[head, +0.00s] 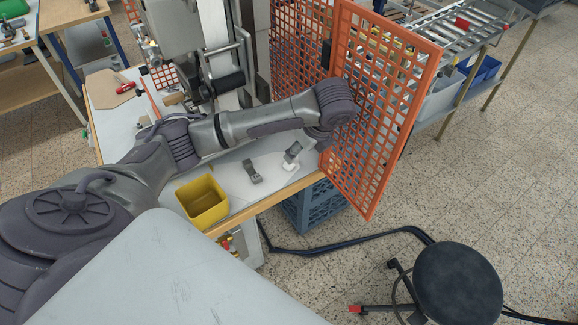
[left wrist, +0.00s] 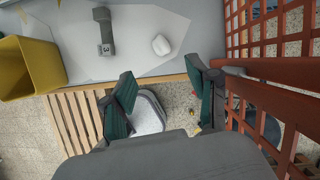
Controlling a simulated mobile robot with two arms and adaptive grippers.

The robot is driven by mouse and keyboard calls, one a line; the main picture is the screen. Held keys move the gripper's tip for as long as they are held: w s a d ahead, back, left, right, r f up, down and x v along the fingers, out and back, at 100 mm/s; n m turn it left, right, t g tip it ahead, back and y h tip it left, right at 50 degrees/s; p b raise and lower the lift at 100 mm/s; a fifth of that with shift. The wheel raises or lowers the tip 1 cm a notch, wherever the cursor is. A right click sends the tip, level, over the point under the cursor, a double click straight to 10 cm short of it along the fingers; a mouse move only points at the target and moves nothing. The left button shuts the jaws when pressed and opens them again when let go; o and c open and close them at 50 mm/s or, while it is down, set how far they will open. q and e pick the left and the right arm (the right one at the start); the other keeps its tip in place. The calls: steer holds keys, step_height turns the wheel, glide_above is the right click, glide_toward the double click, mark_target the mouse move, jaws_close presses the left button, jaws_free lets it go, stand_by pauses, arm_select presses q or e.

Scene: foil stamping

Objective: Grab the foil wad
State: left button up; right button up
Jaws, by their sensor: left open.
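The foil wad (left wrist: 161,44) is a small pale, rounded lump on the light worktop near its front edge in the left wrist view. In the head view a small whitish patch (head: 290,166), which looks like the wad, shows just below a grey finger. My left gripper (left wrist: 161,70) is open, with two dark, green-padded fingers spread apart. Nothing is between the fingertips, and the wad lies just beyond them, in line with the gap. In the head view the left gripper (head: 308,148) hangs by the orange mesh, partly hidden by my wrist. My right gripper is not seen.
A grey tool marked 3 (left wrist: 104,32) lies left of the wad. A yellow bin (head: 203,202) stands at the table's front left. The orange mesh guard (head: 385,110) rises close to my wrist on the right. A black stool (head: 458,285) stands on the floor.

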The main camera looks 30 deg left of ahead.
mark_target(291, 165)
arm_select(q)
steer(key=x, duration=0.4)
steer(key=shift+w+a+p, duration=0.1)
steer(key=shift+a+p, duration=0.15)
steer(key=shift+p, duration=0.15)
steer(key=shift+a+f+p, duration=0.1)
steer(key=shift+f+p, duration=0.1)
steer(key=shift+p, duration=0.1)
steer(key=p+x, duration=0.2)
steer(key=x, duration=0.2)
steer(key=shift+w+f, duration=0.1)
steer(key=shift+f, duration=0.25)
steer(key=c, duration=0.8)
